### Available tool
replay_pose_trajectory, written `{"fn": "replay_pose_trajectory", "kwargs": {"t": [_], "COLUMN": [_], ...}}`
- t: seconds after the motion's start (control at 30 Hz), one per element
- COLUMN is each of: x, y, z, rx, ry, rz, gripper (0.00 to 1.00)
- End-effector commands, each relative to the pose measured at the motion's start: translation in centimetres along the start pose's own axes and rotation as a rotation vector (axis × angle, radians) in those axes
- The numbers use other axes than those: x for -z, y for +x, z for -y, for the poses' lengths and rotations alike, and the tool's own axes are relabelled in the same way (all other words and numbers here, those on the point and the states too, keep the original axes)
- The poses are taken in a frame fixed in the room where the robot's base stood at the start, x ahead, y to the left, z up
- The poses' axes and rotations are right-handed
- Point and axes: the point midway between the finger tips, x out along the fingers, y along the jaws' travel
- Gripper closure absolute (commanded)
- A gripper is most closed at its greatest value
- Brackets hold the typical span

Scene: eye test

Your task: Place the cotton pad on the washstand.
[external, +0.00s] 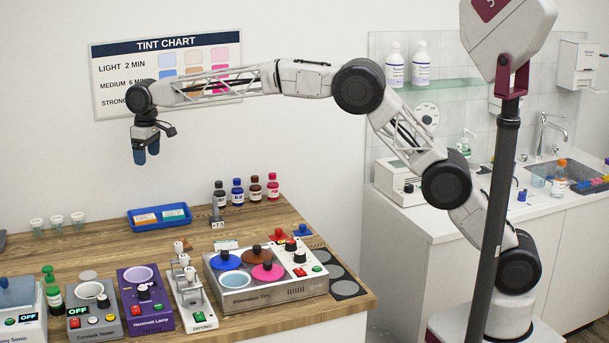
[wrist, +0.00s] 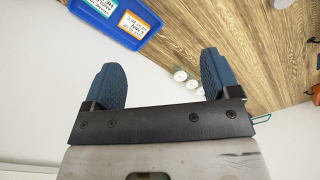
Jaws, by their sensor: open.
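My gripper (external: 146,154) hangs in the air above the back left of the wooden counter, fingers pointing down. In the wrist view the two blue fingers of my gripper (wrist: 162,68) are wide apart with nothing between them. The washstand (external: 430,216) is the white unit at the right, with a sink (external: 572,176) and a tap (external: 543,130). My arm partly hides it.
A blue tray (external: 159,224) with labelled packets sits on the wooden counter (external: 110,240), also seen in the wrist view (wrist: 83,12). Several small bottles (external: 237,191) stand at the back. Devices, including a tinting unit (external: 240,303), fill the front. A gap separates counter and washstand.

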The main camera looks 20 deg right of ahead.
Motion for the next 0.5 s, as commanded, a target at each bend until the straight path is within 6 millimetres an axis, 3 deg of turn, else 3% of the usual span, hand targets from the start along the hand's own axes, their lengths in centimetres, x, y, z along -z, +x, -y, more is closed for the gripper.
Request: {"fn": "replay_pose_trajectory", "kwargs": {"t": [0.03,0.1,0.5], "x": [-1.0,-2.3,-11.4], "y": [-1.0,-2.0,-7.4], "z": [-2.1,-4.4,-16.6], "rx": [-0.001,-0.002,-0.010], "ry": [0.018,0.038,0.157], "rz": [-0.004,-0.008,-0.031], "gripper": [0.18,0.18,0.18]}}
